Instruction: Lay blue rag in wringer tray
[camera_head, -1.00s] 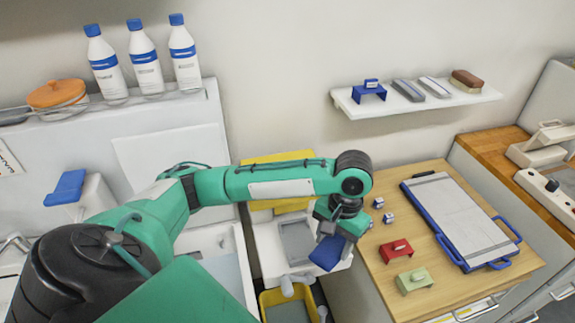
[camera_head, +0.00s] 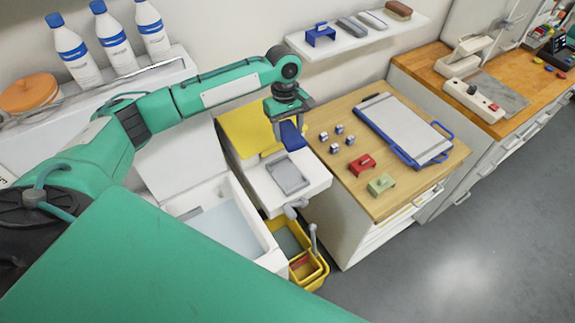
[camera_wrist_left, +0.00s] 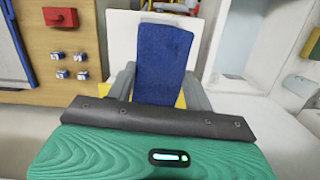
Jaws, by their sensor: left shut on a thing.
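My left gripper (camera_head: 284,108) is shut on the blue rag (camera_head: 291,135) and holds it above the white wringer unit (camera_head: 312,182). The rag hangs down below the fingers. In the head view it appears just behind the shallow grey wringer tray (camera_head: 288,176) on that unit, and the tray looks empty. In the left wrist view the rag (camera_wrist_left: 162,62) shows flat between the grey fingers, with the white unit behind it (camera_wrist_left: 121,38); the rag hides the tray there. My right gripper is not in view.
A yellow panel (camera_head: 245,130) stands behind the unit, and a yellow bucket (camera_head: 312,275) below it. A white sink (camera_head: 225,232) is at left. The wooden table (camera_head: 400,195) at right holds small cubes, a red and a green block (camera_head: 382,184), and a blue-edged board (camera_head: 400,125).

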